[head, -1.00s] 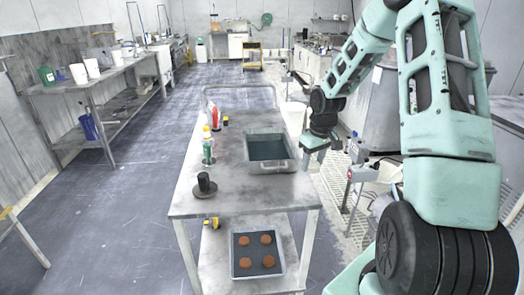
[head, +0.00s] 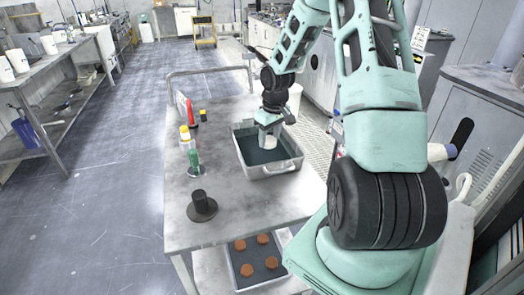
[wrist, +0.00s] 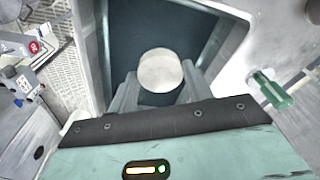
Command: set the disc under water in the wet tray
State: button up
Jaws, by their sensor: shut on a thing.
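The wet tray (head: 272,171) is a grey metal tray with a dark, blue-grey inside, standing on the cart top. In the wrist view its wall (wrist: 226,52) runs down the right side. My gripper (head: 267,138) points down over the inside of the tray. It is shut on the disc (wrist: 160,70), which looks pale and round between the two fingers in the wrist view. In the head view a pale part of it (head: 268,142) shows below the gripper. I cannot tell whether the disc touches the water. The water surface is hard to make out.
A lower shelf holds a tray (head: 238,284) with several brown discs. The cart top's front right is clear.

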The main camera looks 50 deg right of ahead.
jog(key=shift+f, duration=3.6)
jog(key=shift+f, duration=0.15)
jog(key=o, duration=1)
